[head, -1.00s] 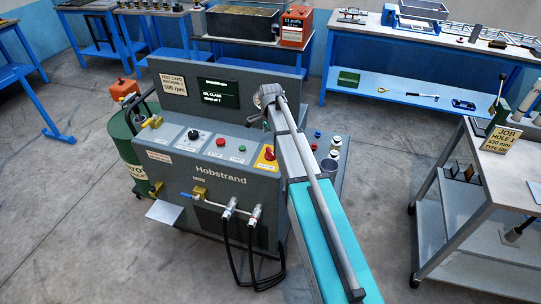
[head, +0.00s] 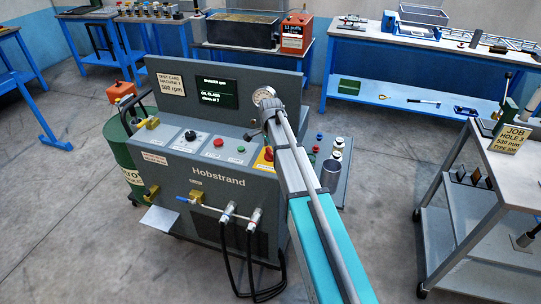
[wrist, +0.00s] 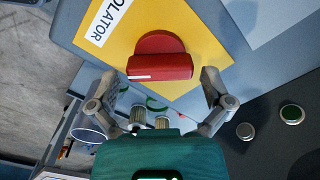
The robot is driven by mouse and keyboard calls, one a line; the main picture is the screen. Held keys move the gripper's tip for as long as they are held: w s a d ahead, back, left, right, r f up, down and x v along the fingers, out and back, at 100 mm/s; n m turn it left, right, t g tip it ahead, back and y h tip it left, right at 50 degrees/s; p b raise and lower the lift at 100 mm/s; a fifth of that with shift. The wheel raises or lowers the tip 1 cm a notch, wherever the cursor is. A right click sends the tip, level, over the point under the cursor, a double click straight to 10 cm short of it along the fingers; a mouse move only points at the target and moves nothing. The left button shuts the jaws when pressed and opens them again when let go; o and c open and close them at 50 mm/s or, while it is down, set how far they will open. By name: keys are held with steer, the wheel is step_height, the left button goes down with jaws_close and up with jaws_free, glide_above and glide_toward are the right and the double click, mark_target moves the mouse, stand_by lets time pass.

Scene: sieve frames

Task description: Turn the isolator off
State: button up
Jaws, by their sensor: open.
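The isolator is a red rotary handle (wrist: 160,62) on a yellow plate (wrist: 205,42) marked "OLATOR" in the wrist view. A white mark shows at the left end of the handle's bar. In the head view the yellow plate (head: 262,163) is at the right end of the grey Hobstrand machine's sloped panel, partly covered by my arm. My gripper (wrist: 158,84) is open, one finger to each side of the red handle's lower edge. No contact with the handle shows.
The Hobstrand machine (head: 215,205) has a black knob (head: 190,135), a red button (head: 218,143) and a green button (head: 241,149) left of the isolator. A grey cart (head: 490,200) stands right, with open floor between.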

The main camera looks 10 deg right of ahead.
steer(key=shift+f, duration=0.3)
steer(key=c, duration=0.9)
steer(key=shift+o, duration=0.2)
steer(key=shift+n, duration=0.4)
steer(key=n, duration=0.4)
steer(key=shift+n, duration=2.1)
